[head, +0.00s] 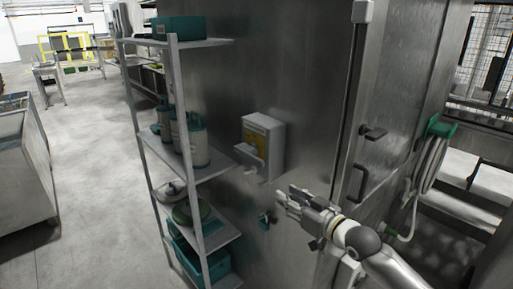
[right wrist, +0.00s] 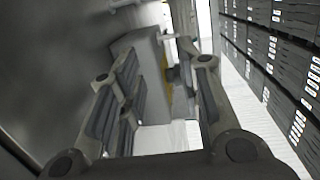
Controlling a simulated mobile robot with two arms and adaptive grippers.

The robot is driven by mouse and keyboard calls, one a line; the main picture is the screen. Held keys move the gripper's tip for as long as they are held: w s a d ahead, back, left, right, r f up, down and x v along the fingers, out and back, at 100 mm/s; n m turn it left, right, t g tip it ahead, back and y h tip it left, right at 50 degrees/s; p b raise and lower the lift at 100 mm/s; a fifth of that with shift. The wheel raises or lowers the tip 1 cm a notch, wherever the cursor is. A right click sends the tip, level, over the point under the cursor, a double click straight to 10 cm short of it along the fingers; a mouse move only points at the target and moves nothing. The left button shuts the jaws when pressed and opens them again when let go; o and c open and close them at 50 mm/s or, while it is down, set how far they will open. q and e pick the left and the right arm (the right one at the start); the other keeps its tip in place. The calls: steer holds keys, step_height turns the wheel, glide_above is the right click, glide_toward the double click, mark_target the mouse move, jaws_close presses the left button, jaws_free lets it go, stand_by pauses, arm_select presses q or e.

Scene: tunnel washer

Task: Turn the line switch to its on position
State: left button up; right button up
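A grey switch box (head: 262,145) with a yellow face plate is mounted on the steel cabinet wall. A pale handle-like part (head: 251,171) sticks out at its lower front; its exact position is hard to tell. My right gripper (head: 285,198) is below and to the right of the box, apart from it, with its fingers pointing left. In the right wrist view the fingers are spread and empty, and the grey box (right wrist: 140,70) shows beyond and between them, with a sliver of yellow at its side. My left gripper is in neither view.
A shelf rack (head: 205,172) with canisters and teal bins stands left of the box. A small teal fitting (head: 266,219) is on the wall below it. A door handle (head: 360,183) and a hose reel (head: 431,160) are to the right. The floor (head: 95,150) at left is open.

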steer(key=n+y, duration=0.1)
steer(key=y, duration=0.1)
glide_toward(260, 159)
steer(key=p+x, duration=0.4)
steer(key=x, duration=0.6)
steer(key=shift+w+a, duration=0.45)
steer(key=shift+w, duration=0.05)
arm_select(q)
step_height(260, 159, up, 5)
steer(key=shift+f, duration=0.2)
arm_select(e)
jaws_close()
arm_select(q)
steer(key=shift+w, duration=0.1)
